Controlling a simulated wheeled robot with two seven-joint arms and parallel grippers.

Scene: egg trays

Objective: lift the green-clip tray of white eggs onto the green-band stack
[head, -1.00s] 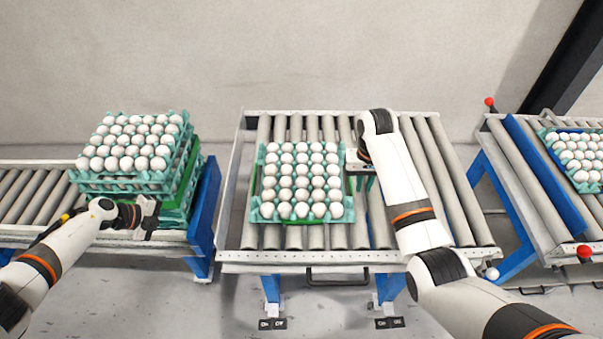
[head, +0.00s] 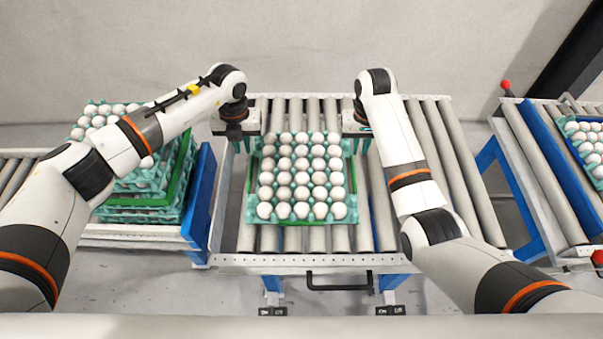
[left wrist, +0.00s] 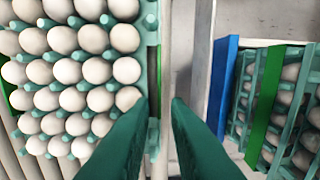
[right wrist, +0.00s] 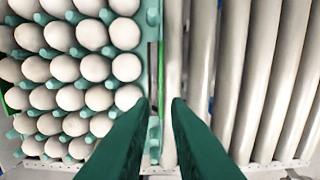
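The tray of white eggs (head: 342,219) lies on the middle roller conveyor, teal with green clips at its left and right sides. The left wrist view shows its rim (left wrist: 153,60), as does the right wrist view (right wrist: 152,60). My left gripper (head: 243,145) is at its left side, fingers pointing down, apart and empty (left wrist: 160,103). My right gripper (head: 364,145) is at its right side, also apart and empty (right wrist: 162,103). Each has one finger close to the rim; contact is unclear. The green-band stack (head: 178,180) stands on the left conveyor, partly hidden by my left arm.
A blue end plate (head: 201,198) stands between the stack and the middle conveyor (head: 330,262). Bare rollers (head: 440,170) lie right of the tray. Another egg tray (head: 580,150) with a blue band sits on the right conveyor.

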